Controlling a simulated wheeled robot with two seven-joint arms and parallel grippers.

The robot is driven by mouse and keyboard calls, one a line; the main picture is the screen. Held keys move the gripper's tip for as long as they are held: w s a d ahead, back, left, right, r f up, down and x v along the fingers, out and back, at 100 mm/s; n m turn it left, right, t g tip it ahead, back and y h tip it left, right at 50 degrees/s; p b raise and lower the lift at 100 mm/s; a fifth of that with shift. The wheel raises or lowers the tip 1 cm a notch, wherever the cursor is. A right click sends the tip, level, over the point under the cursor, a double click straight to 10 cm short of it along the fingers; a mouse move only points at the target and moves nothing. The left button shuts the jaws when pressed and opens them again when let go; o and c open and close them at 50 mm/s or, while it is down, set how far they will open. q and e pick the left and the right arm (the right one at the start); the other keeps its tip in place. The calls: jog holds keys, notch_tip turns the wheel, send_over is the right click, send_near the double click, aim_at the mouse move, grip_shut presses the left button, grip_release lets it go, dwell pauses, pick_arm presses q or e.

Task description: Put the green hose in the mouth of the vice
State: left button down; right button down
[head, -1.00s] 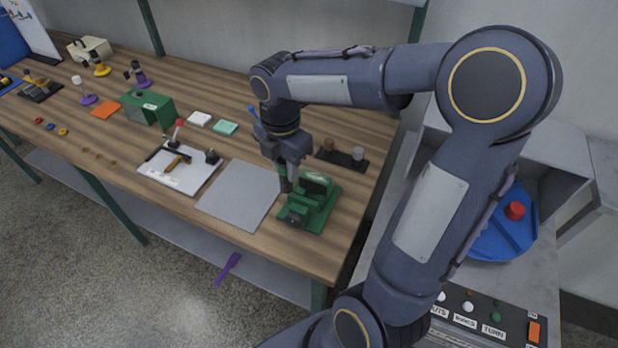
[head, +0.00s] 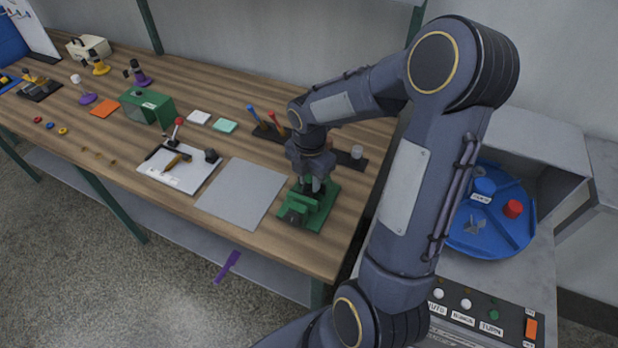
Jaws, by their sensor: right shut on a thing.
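The green vice (head: 318,212) stands on the near right part of the wooden workbench, and its jaws are partly covered by my right gripper. My right gripper (head: 310,187) points down at the vice, right above or between its jaws; I cannot tell which. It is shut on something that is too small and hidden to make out. I cannot pick out the green hose against the green vice, so its place is not clear. My left gripper is not in view.
A grey plate (head: 241,193) lies left of the vice. A white board with a red-knobbed lever (head: 178,124) lies further left. Behind my right gripper is a dark rack holding blue and red handles (head: 280,127). A blue turntable (head: 500,235) is at the right.

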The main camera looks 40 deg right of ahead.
aim_at(309, 175)
jog(key=shift+s+a+f, duration=0.1)
jog(key=shift+a, duration=0.1)
jog(key=c, duration=1.5)
grip_release()
jog(key=shift+o, duration=0.2)
jog(key=shift+a, duration=0.1)
notch_tip(309, 175, up, 11)
jog(key=shift+r, duration=0.1)
jog(key=s+a+m+t+y, duration=0.2)
jog(key=s+a+m, duration=0.4)
jog(key=m, duration=0.5)
jog(key=s+a+r+m+t+y, duration=0.1)
jog(key=s+a+m+t, duration=0.2)
jog(key=s+a+m, duration=0.3)
jog(key=shift+s+r+m+t+y, duration=0.35)
jog(key=shift+s+m, duration=1.35)
jog(key=shift+m, duration=1)
